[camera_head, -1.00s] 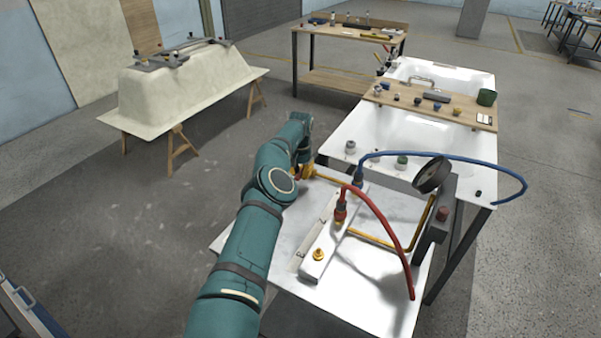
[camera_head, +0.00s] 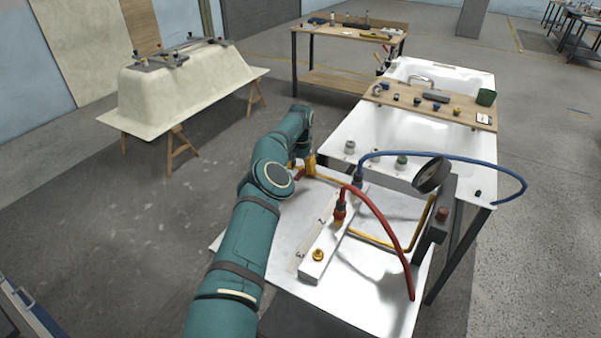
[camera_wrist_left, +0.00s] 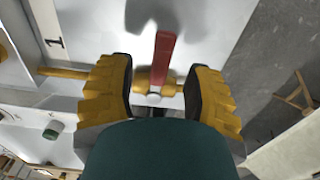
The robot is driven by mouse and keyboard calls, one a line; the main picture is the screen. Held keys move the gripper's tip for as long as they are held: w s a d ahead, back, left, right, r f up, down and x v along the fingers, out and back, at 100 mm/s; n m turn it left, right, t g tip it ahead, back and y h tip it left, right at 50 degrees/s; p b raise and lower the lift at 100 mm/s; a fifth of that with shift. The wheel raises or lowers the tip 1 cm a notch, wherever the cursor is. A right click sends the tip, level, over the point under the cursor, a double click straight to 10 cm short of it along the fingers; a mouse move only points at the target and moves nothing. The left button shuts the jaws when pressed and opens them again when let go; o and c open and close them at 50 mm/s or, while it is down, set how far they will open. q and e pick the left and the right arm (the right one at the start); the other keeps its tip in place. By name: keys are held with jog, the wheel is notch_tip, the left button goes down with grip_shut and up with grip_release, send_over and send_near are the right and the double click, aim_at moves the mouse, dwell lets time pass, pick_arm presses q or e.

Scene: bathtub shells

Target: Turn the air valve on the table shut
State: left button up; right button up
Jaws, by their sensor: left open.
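The air valve (camera_wrist_left: 155,90) is a small brass body with a red lever (camera_wrist_left: 165,60), in the left wrist view. The lever points up in that picture, across the line of the brass pipe (camera_wrist_left: 62,73). My left gripper (camera_wrist_left: 160,68) is open, its yellow fingers with dark pads on either side of the valve, with gaps to the lever. In the head view my left gripper (camera_head: 307,165) is at the far left edge of the white table (camera_head: 375,285); my arm hides most of the valve. My right gripper is not in view.
A white manifold block (camera_head: 314,262), a red hose (camera_head: 385,225), a blue hose (camera_head: 450,157) and a pressure gauge (camera_head: 431,175) stand on the table to the right of my arm. A bathtub (camera_head: 400,140) lies behind.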

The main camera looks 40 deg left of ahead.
aim_at(300, 173)
pick_arm(q)
jog(key=shift+r, duration=2.5)
